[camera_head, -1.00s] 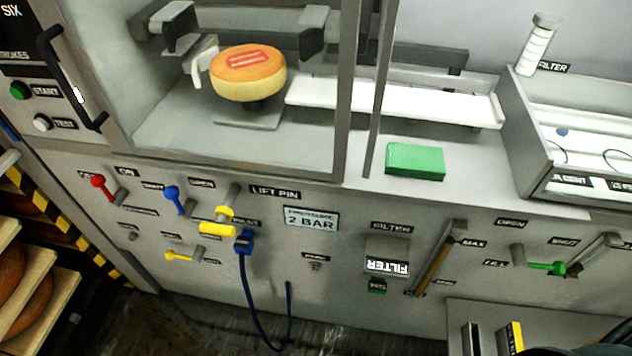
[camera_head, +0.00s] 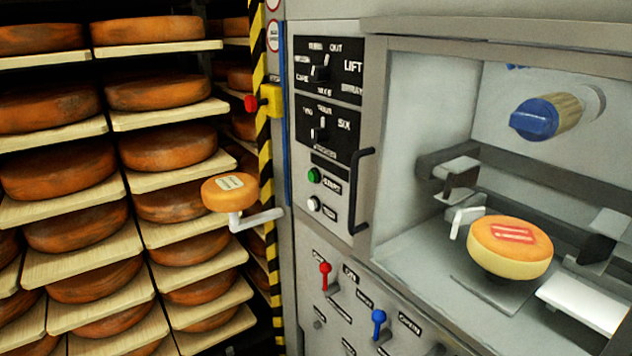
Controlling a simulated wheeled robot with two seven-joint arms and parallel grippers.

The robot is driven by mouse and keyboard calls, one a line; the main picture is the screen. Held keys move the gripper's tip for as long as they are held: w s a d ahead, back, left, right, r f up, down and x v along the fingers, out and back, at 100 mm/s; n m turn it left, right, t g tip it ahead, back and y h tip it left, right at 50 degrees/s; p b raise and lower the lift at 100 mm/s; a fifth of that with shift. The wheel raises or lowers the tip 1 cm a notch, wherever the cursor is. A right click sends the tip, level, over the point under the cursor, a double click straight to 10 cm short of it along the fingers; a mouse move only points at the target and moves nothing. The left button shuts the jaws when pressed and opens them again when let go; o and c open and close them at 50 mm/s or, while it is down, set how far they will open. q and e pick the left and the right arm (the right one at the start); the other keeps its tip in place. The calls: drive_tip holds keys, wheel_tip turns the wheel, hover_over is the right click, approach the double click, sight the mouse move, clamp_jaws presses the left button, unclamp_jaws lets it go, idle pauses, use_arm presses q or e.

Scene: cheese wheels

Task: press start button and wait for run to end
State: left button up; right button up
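The green start button (camera_head: 313,175) is on the black-and-grey control panel (camera_head: 328,130), beside a label that reads START. A white test button (camera_head: 313,203) sits just below it. A cheese wheel with a red label (camera_head: 510,247) rests on a support inside the machine chamber (camera_head: 430,120), between grey clamp blocks. A blue-ended brush or nozzle (camera_head: 545,116) sticks out of the chamber's back wall. Neither of my grippers shows in the head view.
A rack of cheese wheels on boards (camera_head: 180,162) fills the left. A small cheese with a white label (camera_head: 230,192) sits on a white bracket beside the striped post (camera_head: 260,60). A red button on a yellow box (camera_head: 264,100) is on that post. A black handle (camera_head: 362,190) stands out right of the buttons.

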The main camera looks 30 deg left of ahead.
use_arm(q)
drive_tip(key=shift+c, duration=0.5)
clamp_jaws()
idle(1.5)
